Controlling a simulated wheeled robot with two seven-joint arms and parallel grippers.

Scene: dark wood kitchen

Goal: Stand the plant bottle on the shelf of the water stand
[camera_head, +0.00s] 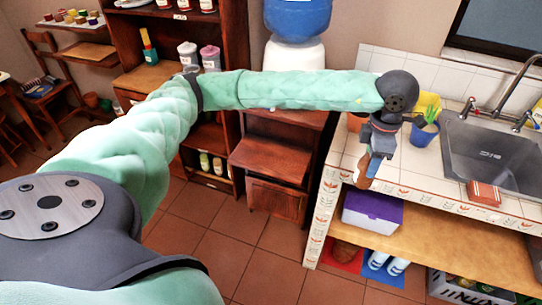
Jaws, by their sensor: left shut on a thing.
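My left gripper (370,165) hangs at the left edge of the tiled sink counter, pointing down. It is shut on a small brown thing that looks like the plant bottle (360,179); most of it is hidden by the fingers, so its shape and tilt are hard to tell. The water stand (270,195) is a dark reddish wood stand at the centre, with a white dispenser (296,55) and a blue water jug (297,18) behind my forearm. Its shelf (270,158) faces the room, left of the gripper. My right gripper is out of view.
A metal sink (490,155) and a blue pot with a plant (424,130) are on the counter (415,180). A purple box (372,213) stands on the board below. A tall wooden shelf (235,40) is left of the stand. The tiled floor (230,255) in front is clear.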

